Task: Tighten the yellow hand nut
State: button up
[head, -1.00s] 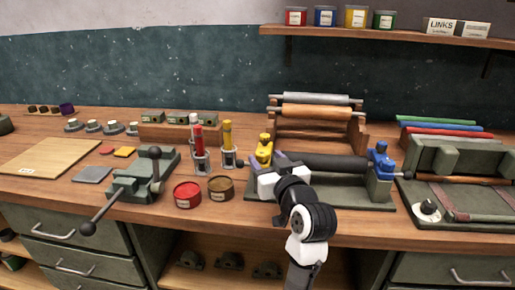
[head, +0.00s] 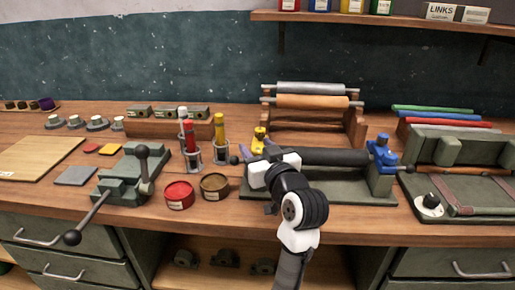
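The yellow hand nut (head: 259,138) is at the left end of the dark roller (head: 330,157) on the green roller stand (head: 330,192). Its upper part shows; its lower part is hidden behind my gripper. My gripper (head: 258,153) is in front of and just below it, with its purple fingers spread apart. One finger shows to the left of the yellow part and the other to its right. I cannot tell whether either finger touches it. A blue piece (head: 383,153) is at the roller's right end.
A red tin (head: 179,195), a brown tin (head: 214,187) and tubes in holders (head: 191,143) stand left of the stand. A green vise (head: 125,175) is further left. A rack of rollers (head: 313,102) stands behind. A second green machine (head: 460,180) is at the right.

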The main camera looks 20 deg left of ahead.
jog(key=c, duration=0.8)
jog(key=shift+m+t+h+p, duration=0.65)
jog(key=shift+m+t+h, duration=0.7)
jog(key=shift+h, duration=0.45)
jog(key=o, duration=1)
jog(key=shift+s, duration=0.1)
